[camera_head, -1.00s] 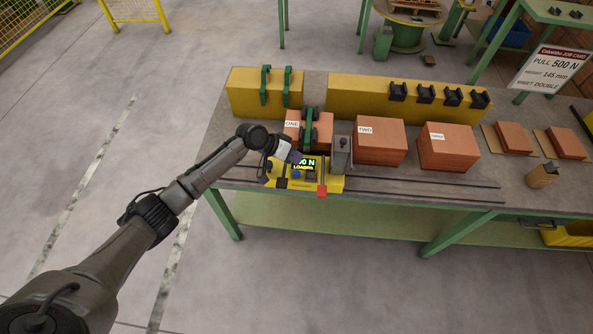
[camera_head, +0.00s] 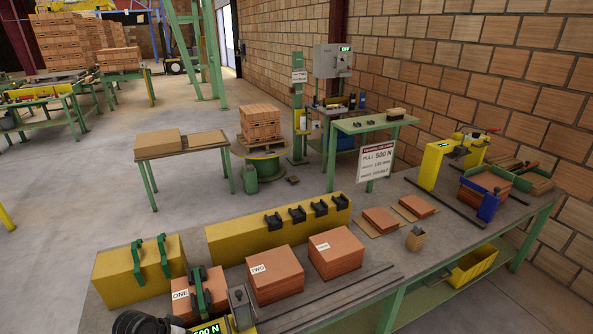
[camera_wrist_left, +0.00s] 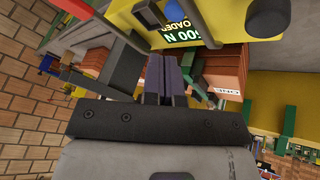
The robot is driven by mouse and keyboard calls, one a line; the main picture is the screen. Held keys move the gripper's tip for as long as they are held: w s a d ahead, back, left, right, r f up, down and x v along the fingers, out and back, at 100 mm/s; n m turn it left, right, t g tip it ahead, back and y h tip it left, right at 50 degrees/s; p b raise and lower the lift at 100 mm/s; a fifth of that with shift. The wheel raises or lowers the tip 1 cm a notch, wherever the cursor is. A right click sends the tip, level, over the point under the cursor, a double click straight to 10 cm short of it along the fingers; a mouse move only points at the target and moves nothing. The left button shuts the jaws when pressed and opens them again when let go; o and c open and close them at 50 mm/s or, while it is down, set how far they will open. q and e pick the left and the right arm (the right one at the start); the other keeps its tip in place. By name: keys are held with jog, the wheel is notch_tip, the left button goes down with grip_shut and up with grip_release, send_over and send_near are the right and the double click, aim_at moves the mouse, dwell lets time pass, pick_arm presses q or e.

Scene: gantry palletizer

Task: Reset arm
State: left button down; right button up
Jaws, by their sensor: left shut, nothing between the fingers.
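My left gripper (camera_wrist_left: 166,72) shows in the left wrist view, with its two dark fingers closed together and nothing between them. It is close to the yellow loader unit (camera_wrist_left: 222,20), whose green display reads 500 N upside down here. I cannot tell whether the fingertips touch the unit. In the head view only a dark part of my left arm shows at the bottom edge, beside the loader display (camera_head: 206,329). The brick stack marked ONE (camera_head: 181,306) stands just behind the loader, with a green clamp around it. My right gripper is not in view.
Brick stacks TWO (camera_head: 273,277) and a third labelled one (camera_head: 335,256) stand on the grey bench. Yellow blocks (camera_head: 225,238) line its back edge. A job card sign (camera_head: 376,163) reads PULL 500 N. A yellow frame (camera_head: 431,166) stands at the bench's far right.

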pick_arm(q)
notch_tip(320, 180, up, 11)
jog(key=s+d+m+t+y, duration=0.1)
jog(key=d+m+t+y, duration=0.1)
jog(key=d+t+y, duration=0.1)
jog(key=s+d+r+t+y, duration=0.1)
jog(key=s+d+t+y, duration=0.1)
jog(key=s, duration=0.4)
jog(key=s+d+f+n+g, duration=0.15)
jog(key=s+f, duration=0.35)
jog(key=s, duration=0.5)
jog(key=s+d+f+n+g+h, duration=0.15)
jog(key=s+f, duration=0.25)
jog(key=s, duration=0.6)
jog(key=s+f+g+y, duration=0.1)
jog(key=s+f+g, duration=0.3)
jog(key=s, duration=0.7)
notch_tip(320, 180, up, 21)
jog(key=t+p, duration=0.1)
jog(key=p, duration=2.2)
jog(key=shift+w, duration=0.45)
jog(key=shift+d+h, duration=0.1)
jog(key=shift+h, duration=0.15)
